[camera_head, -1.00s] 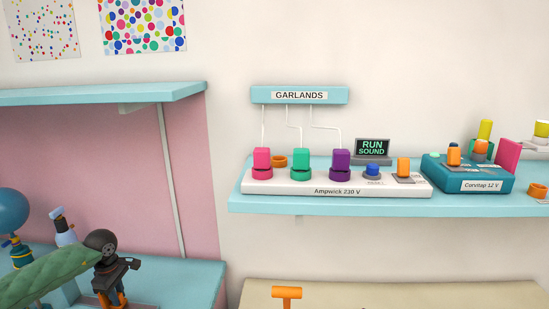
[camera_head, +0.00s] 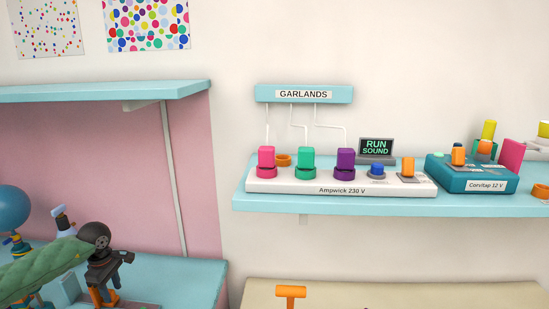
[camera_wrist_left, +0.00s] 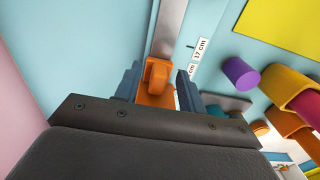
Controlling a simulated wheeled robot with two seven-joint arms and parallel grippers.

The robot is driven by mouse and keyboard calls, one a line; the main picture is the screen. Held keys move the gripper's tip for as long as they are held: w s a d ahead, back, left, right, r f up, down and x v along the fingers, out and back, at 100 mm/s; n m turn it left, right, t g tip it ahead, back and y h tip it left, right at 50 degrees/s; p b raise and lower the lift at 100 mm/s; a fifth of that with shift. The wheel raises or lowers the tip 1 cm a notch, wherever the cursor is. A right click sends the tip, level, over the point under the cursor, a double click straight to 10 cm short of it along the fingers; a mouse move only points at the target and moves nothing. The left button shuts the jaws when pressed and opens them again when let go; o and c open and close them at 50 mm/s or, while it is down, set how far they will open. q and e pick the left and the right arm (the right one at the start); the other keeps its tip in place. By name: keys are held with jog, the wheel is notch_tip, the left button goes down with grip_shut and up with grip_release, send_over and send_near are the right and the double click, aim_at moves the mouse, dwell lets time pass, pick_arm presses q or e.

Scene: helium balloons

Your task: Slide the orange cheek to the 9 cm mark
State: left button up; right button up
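The orange cheek (camera_wrist_left: 157,75) sits on a grey rail (camera_wrist_left: 170,35) in the left wrist view. The two blue-grey fingers of my left gripper (camera_wrist_left: 159,84) flank it closely, and orange fills the space between them, so the gripper looks shut on it. A "17 cm" label (camera_wrist_left: 200,48) stands beside the rail. A second cm label closer to the right finger is partly hidden, its number unreadable. No 9 cm mark is readable. In the head view my left gripper (camera_head: 105,280) is low at the left, with orange showing under it. My right gripper is not in view.
A blue balloon (camera_head: 13,208) stands at the left edge, close to my left arm. A purple cylinder (camera_wrist_left: 240,73) lies right of the rail in the wrist view. A shelf (camera_head: 330,203) on the right holds a white power strip (camera_head: 270,187) and a teal box (camera_head: 450,178).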

aim_at(112, 291)
pick_arm(q)
jog(key=shift+r+p, duration=0.55)
jog(key=shift+r, duration=2.55)
jog(key=shift+f, duration=0.1)
jog(key=shift+b, duration=0.5)
